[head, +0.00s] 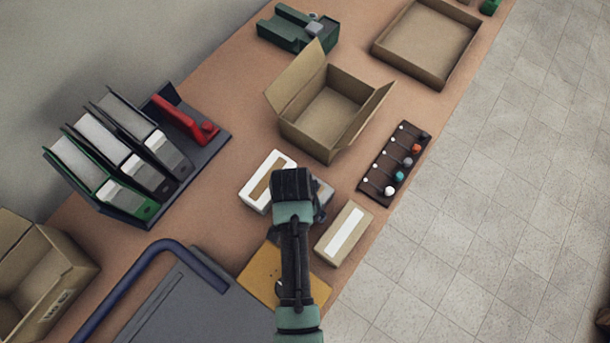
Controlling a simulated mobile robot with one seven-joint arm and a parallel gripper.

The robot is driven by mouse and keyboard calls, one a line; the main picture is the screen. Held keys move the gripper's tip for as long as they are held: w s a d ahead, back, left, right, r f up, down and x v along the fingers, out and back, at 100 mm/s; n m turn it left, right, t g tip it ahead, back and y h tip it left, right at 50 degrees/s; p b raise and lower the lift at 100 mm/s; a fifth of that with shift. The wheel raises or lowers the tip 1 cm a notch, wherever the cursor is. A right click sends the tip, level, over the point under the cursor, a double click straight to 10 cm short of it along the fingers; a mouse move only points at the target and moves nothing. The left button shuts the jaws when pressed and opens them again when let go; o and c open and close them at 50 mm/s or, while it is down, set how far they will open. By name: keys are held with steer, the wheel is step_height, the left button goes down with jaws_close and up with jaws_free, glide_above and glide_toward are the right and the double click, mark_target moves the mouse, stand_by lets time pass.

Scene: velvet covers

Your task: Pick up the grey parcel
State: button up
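My gripper (297,188) is over the table, seen from above and behind, and the dark wrist hides its fingers. I cannot tell whether it is open or shut. A grey shape, likely the grey parcel (325,190), shows in part at the right of the wrist. Most of it is hidden by my arm, so I cannot tell whether the gripper touches it. A white box (250,190) with a tan label lies just left of the gripper. A tan box (327,246) with a white label lies to the lower right.
An open carton (314,133) stands beyond the gripper, with a dark rack of coloured knobs (376,181) to its right. A yellow-orange piece (262,270) lies under my arm. Binders (120,160) stand at left. A shallow box (385,47) is at the back near the table's right edge.

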steer(key=shift+c, duration=0.2)
steer(key=c, duration=1.4)
steer(key=shift+r, duration=0.1)
jaws_close()
steer(key=shift+r, duration=0.1)
